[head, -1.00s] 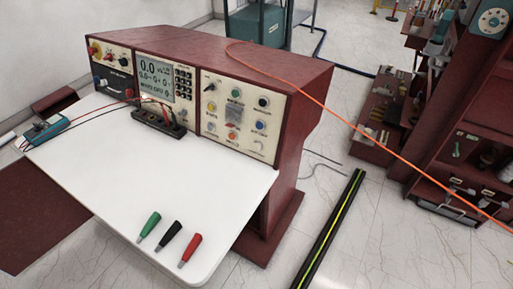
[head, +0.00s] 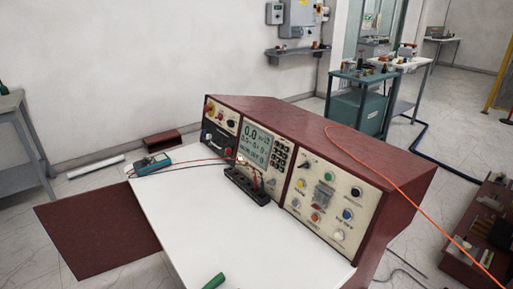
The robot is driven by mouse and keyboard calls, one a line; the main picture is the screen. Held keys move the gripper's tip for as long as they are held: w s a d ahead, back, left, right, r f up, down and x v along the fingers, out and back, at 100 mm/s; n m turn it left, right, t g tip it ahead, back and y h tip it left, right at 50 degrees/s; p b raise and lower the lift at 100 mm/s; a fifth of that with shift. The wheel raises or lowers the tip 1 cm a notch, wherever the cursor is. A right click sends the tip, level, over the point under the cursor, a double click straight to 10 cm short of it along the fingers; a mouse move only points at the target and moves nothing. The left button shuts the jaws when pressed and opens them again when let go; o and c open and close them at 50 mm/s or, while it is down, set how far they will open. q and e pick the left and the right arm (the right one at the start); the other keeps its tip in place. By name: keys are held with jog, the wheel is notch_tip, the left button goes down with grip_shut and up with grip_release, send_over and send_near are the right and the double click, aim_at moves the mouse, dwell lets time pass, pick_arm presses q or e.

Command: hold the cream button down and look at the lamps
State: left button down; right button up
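The dark red test console (head: 375,165) stands behind a white tabletop (head: 200,235). Its right cream panel (head: 328,200) carries several small round coloured controls. A pale, cream-looking round one (head: 339,235) sits at the lower right of this panel; at this size I cannot tell whether it is a button or a lamp. A blue one (head: 347,214) is above it and a red one (head: 316,217) is to its left. A green one (head: 328,176) is in the top row. I cannot tell whether any lamp is lit. Neither gripper shows.
A teal meter (head: 152,164) with red and black leads lies at the tabletop's far left. A dark terminal block (head: 247,186) stands before the display (head: 267,146). A green-handled tool (head: 213,282) is cut off at the bottom edge. An orange cable (head: 400,184) runs over the console.

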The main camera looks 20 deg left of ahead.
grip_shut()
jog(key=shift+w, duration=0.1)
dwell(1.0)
